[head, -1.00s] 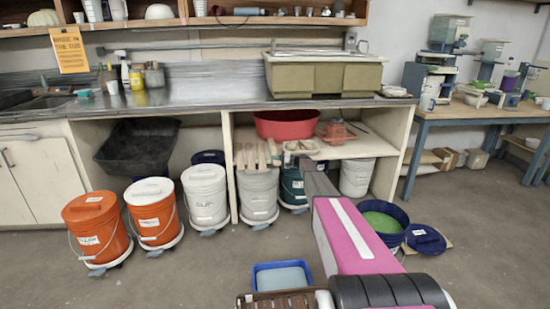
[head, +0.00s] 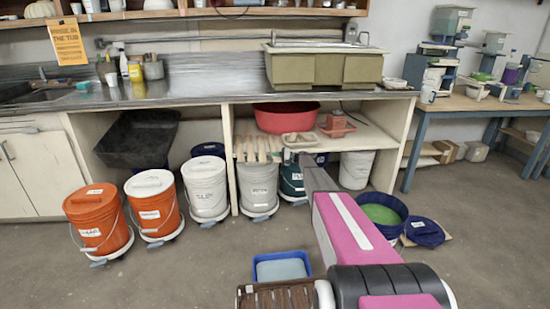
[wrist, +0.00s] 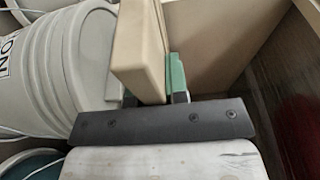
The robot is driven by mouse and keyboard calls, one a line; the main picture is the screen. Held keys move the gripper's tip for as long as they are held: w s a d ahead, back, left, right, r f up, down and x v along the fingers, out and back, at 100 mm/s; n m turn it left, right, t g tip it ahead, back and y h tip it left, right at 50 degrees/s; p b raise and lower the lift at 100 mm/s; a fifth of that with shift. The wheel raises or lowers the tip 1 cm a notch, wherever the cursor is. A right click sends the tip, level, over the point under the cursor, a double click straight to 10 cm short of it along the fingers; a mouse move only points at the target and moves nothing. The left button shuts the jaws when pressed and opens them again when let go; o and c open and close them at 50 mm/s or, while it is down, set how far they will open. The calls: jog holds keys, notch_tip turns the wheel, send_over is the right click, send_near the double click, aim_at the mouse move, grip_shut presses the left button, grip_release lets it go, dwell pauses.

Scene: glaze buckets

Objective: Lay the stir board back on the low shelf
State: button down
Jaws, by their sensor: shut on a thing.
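In the wrist view my gripper (wrist: 155,99) is shut on a tan board (wrist: 142,50), which I take to be the stir board. The board stands up between the fingers, with a green pad at its right side. In the head view my gripper (head: 289,157) is small, at the front edge of the low shelf (head: 362,146) under the counter. I cannot make out the held board there.
On the shelf are wooden paddles (head: 257,148), a red basin (head: 285,118) and a tan dish (head: 298,139). Lidded buckets (head: 258,187) stand beneath it. An open bucket of green glaze (head: 381,214) and a blue tub (head: 281,267) stand on the floor.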

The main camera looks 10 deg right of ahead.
jog(key=shift+f, duration=0.4)
jog(key=c, duration=1.1)
grip_release()
jog(key=shift+o, duration=0.2)
